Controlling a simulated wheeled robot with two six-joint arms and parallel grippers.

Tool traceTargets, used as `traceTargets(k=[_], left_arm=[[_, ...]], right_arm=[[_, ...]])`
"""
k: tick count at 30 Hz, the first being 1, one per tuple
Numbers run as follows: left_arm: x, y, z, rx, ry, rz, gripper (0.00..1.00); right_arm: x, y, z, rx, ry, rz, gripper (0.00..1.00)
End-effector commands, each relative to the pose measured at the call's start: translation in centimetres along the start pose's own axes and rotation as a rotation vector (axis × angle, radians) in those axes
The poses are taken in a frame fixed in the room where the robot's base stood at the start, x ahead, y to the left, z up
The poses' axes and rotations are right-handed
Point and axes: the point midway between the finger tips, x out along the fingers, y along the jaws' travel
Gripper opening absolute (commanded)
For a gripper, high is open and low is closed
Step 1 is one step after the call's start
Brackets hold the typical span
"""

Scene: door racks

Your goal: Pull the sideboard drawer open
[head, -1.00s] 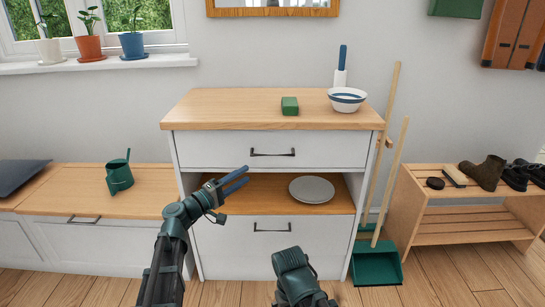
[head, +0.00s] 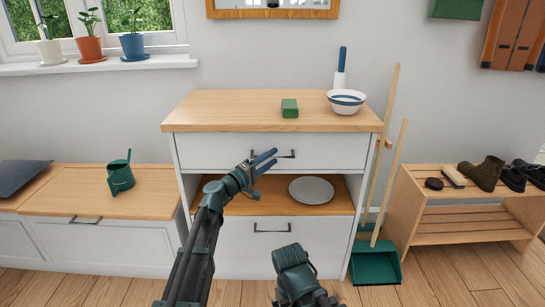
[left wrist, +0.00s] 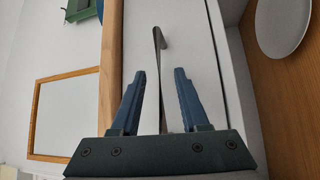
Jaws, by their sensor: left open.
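The sideboard (head: 225,104) has a white top drawer (head: 215,150) whose front sits flush, so it looks shut. Its dark bar handle (head: 287,154) is partly hidden by my left gripper (head: 267,161). In the left wrist view, the handle (left wrist: 159,62) runs between the two blue fingers of my open left gripper (left wrist: 160,98), with a gap on each side. The gripper does not hold it. A dark part of my right arm shows at the bottom of the head view; its fingers do not show.
Below the drawer, an open shelf holds a plate (head: 311,190), with a lower front and handle (head: 272,227) beneath. A bowl (head: 346,102) and green box (head: 289,107) stand on top. A broom and dustpan (head: 376,263) stand at the right side.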

Motion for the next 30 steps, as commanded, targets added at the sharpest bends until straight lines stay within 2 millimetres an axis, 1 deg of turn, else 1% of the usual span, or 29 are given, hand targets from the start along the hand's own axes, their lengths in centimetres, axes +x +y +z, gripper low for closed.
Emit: traceTargets(k=[1,4,14,15,17,21,22,30], left_arm=[[0.53,0.03,-0.05,0.000,-0.001,0.000,0.45],[0.95,0.02,-0.03,0.000,0.000,0.000,0.45],[1.09,0.00,0.01,0.000,0.000,0.000,0.45],[1.09,0.00,0.01,0.000,0.000,0.000,0.38],[1.09,0.00,0.01,0.000,0.000,0.000,0.27],[1.08,0.00,0.01,0.000,0.000,0.000,0.02],[1.08,0.00,0.01,0.000,0.000,0.000,0.00],[1.07,-0.01,0.01,0.001,0.000,0.000,0.00]], right_arm=[[-0.10,0.01,0.01,0.000,0.000,0.000,0.99],[-0.14,0.02,0.01,0.000,0.000,0.000,0.99],[-0.14,0.02,0.01,0.000,0.000,0.000,0.99],[-0.14,0.02,0.01,0.000,0.000,0.000,0.99],[-0.14,0.02,0.01,0.000,0.000,0.000,0.99],[-0.14,0.02,0.01,0.000,0.000,0.000,0.99],[-0.14,0.02,0.01,0.000,0.000,0.000,0.99],[-0.14,0.02,0.01,0.000,0.000,0.000,0.99]])
